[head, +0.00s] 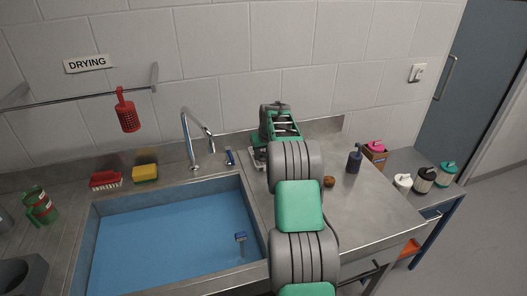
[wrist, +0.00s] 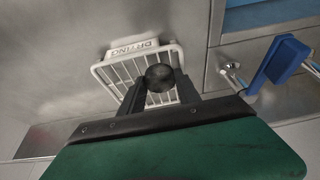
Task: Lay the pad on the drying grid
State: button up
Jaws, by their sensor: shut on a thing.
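In the wrist view, my gripper (wrist: 160,88) is shut on a dark round pad (wrist: 160,76). The pad is over the white drying grid (wrist: 110,72), which has slots and a "DRYING" label on its far edge. I cannot tell whether the pad touches the grid. In the head view, my arm hides the pad and most of the gripper; a pale edge of the grid (head: 259,157) shows beside the arm on the counter.
The blue-lined sink (head: 170,240) with a tap (head: 193,150) lies left of my arm. A brown round object (head: 329,182) and a dark bottle (head: 354,162) stand on the counter to the right. A blue-headed object (wrist: 278,62) is near the grid in the wrist view.

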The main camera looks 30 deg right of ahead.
jog(key=shift+f, duration=0.1)
jog(key=o, duration=1.3)
